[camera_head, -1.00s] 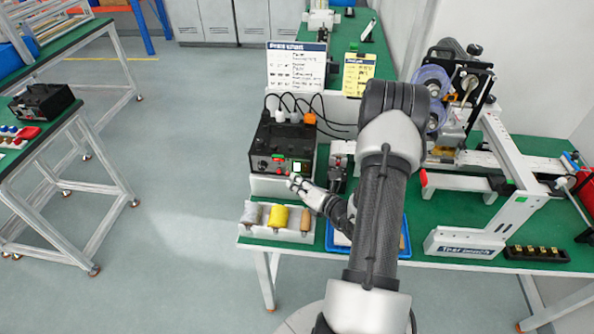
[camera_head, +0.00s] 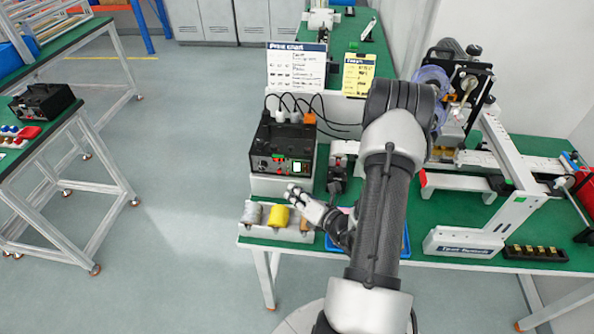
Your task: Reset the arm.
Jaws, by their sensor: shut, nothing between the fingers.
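My gripper (camera_head: 292,191) is on the left side of my arm, at the end of the wrist, pointing left. It is shut and empty. It is over the green table, near the front of the black power unit (camera_head: 283,146) and just above the white holder with the spools. The yellow spool (camera_head: 279,216) is just below the fingertips. My forearm rises in the middle of the view and hides part of the table behind it.
The white holder (camera_head: 262,233) also carries a grey spool (camera_head: 252,213) and a brown one (camera_head: 304,226), partly covered by my gripper. A blue tray (camera_head: 405,243) lies under my arm. A coder machine (camera_head: 460,100) stands at the right.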

